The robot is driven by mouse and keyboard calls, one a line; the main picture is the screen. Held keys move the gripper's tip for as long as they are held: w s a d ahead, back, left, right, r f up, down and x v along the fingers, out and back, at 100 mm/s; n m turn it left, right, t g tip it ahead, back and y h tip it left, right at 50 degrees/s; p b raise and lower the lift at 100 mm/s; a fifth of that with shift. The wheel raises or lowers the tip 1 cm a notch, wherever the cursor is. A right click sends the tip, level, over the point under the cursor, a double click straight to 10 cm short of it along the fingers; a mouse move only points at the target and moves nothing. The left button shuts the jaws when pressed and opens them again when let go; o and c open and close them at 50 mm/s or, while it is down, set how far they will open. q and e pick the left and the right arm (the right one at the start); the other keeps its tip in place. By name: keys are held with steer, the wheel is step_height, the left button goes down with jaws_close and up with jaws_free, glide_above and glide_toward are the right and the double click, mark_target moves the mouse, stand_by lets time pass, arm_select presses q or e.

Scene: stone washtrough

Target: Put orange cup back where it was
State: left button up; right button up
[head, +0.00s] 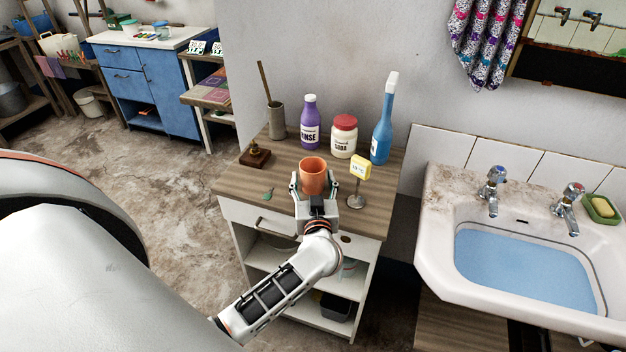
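The orange cup (313,172) is upright over the wooden top of the small cabinet (232,178), near its front middle. My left gripper (314,186) reaches it from the front, with one finger on each side close against the cup wall, and looks shut on it. The cup's lower front is partly hidden by the gripper, so I cannot tell whether its base touches the wood. My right gripper is not in view.
Behind the cup stand a purple bottle (310,122), a red-lidded jar (343,138) and a tall blue bottle (382,130).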

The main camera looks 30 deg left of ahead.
arm_select(q)
steer(key=shift+s+d+r, duration=0.1)
steer(key=shift+r, duration=0.05)
steer(key=s+d+m+t+h, duration=0.35)
steer(key=s+d+h, duration=0.2)
steer(key=d, duration=0.35)
steer(key=s+d+m+t+h, duration=0.3)
steer(key=s+d+m+h, duration=0.25)
steer(key=d, duration=0.25)
steer(key=s+f+m+g+h, duration=0.1)
steer(key=s+f+g, duration=0.3)
steer(key=f, duration=0.5)
steer(key=s+f+m+g+h, duration=0.1)
steer(key=s+f+g, duration=0.4)
steer(key=s+f, duration=0.4)
steer(key=shift+s+f+m+p, duration=0.15)
steer(key=shift+f+m+p, duration=0.25)
steer(key=shift+f, duration=0.3)
steer(key=shift+a+g, duration=0.1)
steer(key=shift+g, duration=0.15)
